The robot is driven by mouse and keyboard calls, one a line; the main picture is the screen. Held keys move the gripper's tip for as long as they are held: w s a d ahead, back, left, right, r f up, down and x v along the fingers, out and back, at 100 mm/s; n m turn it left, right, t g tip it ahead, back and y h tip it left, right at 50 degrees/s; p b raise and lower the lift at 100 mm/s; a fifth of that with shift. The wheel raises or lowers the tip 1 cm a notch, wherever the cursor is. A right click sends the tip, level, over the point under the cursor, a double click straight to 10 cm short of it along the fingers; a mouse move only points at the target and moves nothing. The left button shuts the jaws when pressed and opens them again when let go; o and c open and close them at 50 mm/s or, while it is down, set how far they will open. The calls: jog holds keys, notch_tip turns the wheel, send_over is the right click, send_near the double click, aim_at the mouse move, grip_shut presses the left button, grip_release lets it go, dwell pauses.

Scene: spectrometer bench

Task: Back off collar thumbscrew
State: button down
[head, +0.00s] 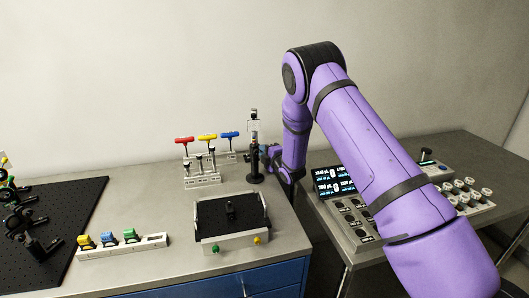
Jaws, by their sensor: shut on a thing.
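A slim black post (255,167) stands upright on a round base near the back right of the grey bench. It carries a collar (254,145) partway up and a small pale square frame with a dark clip at its top. My gripper (266,154) reaches in from the right at collar height, its jaws against the right side of the post. The jaws are shut on the collar thumbscrew, which is too small and too covered by the fingers to make out. Its turn or looseness cannot be told.
Left of the post stands a rack with red, yellow and blue T-handle tools (207,138). In front is a black-lined tray (231,217); further left are a block of coloured clips (123,244) and a black breadboard (60,215). A console (350,215) stands right, beyond a gap.

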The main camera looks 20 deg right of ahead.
dwell(0.4)
jog(key=c, duration=1.1)
grip_release()
jog(key=shift+v, duration=3.75)
